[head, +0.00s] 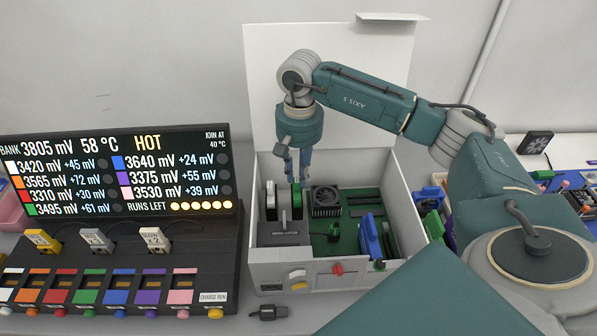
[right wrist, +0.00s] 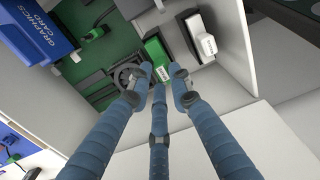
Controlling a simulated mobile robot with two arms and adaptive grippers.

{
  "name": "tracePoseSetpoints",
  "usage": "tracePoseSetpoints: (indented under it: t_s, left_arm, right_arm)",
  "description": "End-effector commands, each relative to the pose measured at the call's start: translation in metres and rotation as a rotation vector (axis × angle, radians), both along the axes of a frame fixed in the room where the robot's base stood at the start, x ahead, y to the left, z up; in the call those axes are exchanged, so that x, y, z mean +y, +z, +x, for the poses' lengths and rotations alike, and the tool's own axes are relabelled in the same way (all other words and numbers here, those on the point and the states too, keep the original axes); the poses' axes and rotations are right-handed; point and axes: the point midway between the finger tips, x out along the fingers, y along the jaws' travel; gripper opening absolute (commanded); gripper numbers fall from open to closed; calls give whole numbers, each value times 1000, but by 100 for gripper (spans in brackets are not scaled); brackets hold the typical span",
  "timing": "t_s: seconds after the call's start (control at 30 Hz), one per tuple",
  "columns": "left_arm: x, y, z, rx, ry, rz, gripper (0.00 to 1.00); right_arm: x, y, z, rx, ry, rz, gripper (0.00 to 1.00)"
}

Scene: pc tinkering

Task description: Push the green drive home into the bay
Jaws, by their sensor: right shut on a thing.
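The green drive (right wrist: 157,54), with a white label, stands in the drive bay at the left of the open computer case (head: 398,190). In the head view its edge (head: 297,200) shows beside a dark drive with a white top (head: 270,190). My right gripper (head: 298,176) points down into the case from above, with blue fingers shut on the green drive's upper end. The right wrist view shows the fingertips (right wrist: 160,76) close around it. How deep the drive sits is hidden. My left gripper is not in view.
A fan (head: 325,201) and green board lie right of the bay, with a blue graphics card (head: 369,238) farther right. The white case walls surround the bay. A display and button console (head: 110,255) stands left; a small black plug (head: 268,313) lies in front.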

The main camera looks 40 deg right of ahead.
Motion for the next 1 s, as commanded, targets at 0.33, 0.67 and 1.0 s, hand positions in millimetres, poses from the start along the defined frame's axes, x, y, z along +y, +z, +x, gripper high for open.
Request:
tracePoseSetpoints:
  t_s: [0.33, 0.67, 1.0]
  left_arm:
    - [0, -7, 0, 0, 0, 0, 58]
    - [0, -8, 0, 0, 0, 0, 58]
    - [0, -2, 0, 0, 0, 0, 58]
  right_arm:
    - [0, -9, 0, 0, 0, 0, 0]
    - [0, -10, 0, 0, 0, 0, 41]
    - [0, -1, 0, 0, 0, 0, 41]
